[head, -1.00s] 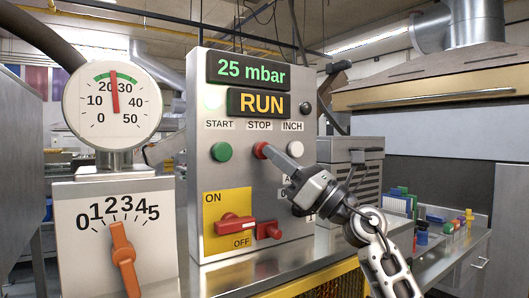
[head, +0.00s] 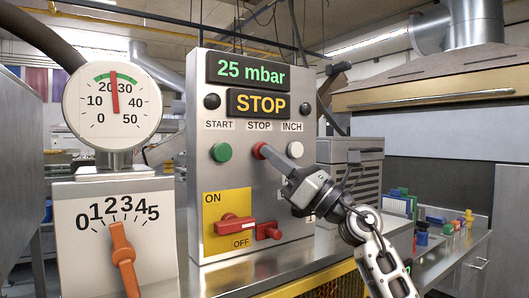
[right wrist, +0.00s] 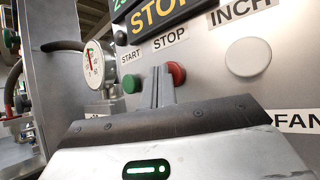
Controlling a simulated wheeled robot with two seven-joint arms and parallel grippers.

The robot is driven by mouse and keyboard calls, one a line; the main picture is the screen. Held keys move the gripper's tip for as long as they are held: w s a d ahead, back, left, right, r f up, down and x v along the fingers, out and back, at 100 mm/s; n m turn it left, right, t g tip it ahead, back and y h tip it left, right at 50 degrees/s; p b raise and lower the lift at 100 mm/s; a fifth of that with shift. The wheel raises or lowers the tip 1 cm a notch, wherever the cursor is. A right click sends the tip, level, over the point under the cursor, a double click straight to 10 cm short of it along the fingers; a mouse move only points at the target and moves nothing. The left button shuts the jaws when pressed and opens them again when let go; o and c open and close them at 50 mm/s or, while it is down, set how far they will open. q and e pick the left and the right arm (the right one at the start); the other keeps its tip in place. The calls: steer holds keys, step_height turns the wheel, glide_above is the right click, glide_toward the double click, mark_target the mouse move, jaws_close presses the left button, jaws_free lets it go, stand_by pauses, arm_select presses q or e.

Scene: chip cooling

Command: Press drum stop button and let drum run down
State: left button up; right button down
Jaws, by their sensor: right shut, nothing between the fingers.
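The red STOP button (head: 259,151) sits on the grey control panel (head: 265,185) between the green START button (head: 221,152) and the white INCH button (head: 295,150). My right gripper (head: 268,153) is shut and empty, its fingertips at the STOP button, covering part of it. In the right wrist view the red button (right wrist: 177,73) shows just beside the closed fingers (right wrist: 161,80); I cannot tell whether they touch. The display (head: 260,104) reads STOP in yellow, and the one above (head: 247,70) reads 25 mbar. The drum cannot be made out. My left gripper is not in view.
Below the buttons are a red ON/OFF switch (head: 235,224) on a yellow plate and a smaller red switch (head: 268,230). At left stand a round gauge (head: 112,106), needle just above 20, and an orange dial knob (head: 122,258). Colored items (head: 455,225) lie on the right counter.

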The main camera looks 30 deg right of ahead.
stand_by(0.5)
steer(key=shift+s, duration=0.8)
steer(key=shift+s+d+p, duration=0.15)
steer(key=shift+s, duration=1.1)
steer(key=shift+s+d+p, duration=0.1)
steer(key=shift+s+p, duration=0.05)
steer(key=shift+s, duration=1.1)
steer(key=shift+f, duration=0.1)
